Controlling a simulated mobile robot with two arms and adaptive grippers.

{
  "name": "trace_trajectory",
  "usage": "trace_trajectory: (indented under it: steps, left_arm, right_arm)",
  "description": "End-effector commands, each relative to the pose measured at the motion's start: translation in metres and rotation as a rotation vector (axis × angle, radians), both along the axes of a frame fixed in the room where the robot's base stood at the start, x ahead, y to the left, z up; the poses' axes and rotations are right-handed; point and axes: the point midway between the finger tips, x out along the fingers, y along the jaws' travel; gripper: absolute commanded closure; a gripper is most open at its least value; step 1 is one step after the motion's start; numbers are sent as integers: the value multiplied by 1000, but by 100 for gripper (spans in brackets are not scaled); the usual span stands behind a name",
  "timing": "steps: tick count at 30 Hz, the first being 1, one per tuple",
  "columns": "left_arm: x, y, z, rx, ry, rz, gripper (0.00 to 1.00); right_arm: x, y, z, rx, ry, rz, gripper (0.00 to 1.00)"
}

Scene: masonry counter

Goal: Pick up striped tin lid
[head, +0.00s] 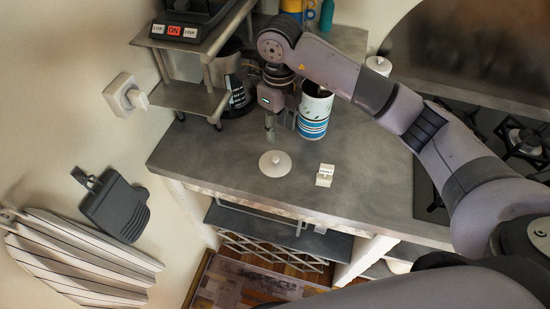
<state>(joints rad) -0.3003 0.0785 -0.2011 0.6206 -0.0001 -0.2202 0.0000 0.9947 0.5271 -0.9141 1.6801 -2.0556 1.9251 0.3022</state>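The tin lid (275,164), a pale round disc with a small knob, lies flat on the grey counter (230,160). The striped tin (314,112), white with blue bands and a leaf pattern, stands upright behind it to the right, with its dark open top showing. My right gripper (281,134) points down between the lid and the tin's left side, just behind the lid in the picture. Its two fingers are apart with nothing between them. I cannot tell its exact height over the counter. My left gripper is not in view.
A small white block-like holder (325,175) stands right of the lid. A metal shelf (190,98) and a dark coffee maker (238,95) are at the back left. A gas hob (520,140) is at the right. The counter's front left is clear.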

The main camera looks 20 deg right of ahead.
Motion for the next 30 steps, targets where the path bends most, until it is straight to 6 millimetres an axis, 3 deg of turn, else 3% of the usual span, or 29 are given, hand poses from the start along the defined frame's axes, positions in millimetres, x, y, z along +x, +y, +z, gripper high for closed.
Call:
trace_trajectory:
  steps: [1, 9, 14, 21, 25, 30]
  left_arm:
    - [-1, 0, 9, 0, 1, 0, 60]
    - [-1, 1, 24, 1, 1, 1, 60]
    - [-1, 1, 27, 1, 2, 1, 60]
    - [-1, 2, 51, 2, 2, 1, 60]
    - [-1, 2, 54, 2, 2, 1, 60]
    - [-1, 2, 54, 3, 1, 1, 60]
  right_arm:
    - [-1, 0, -8, 0, 6, -3, 61]
    - [-1, 1, -58, 2, 4, -1, 61]
    - [0, 1, -70, 3, 1, 0, 61]
    - [-2, 9, -96, 3, 7, 0, 61]
    - [0, 8, -115, 3, 3, -1, 61]
    - [0, 8, -122, 4, 0, 1, 61]
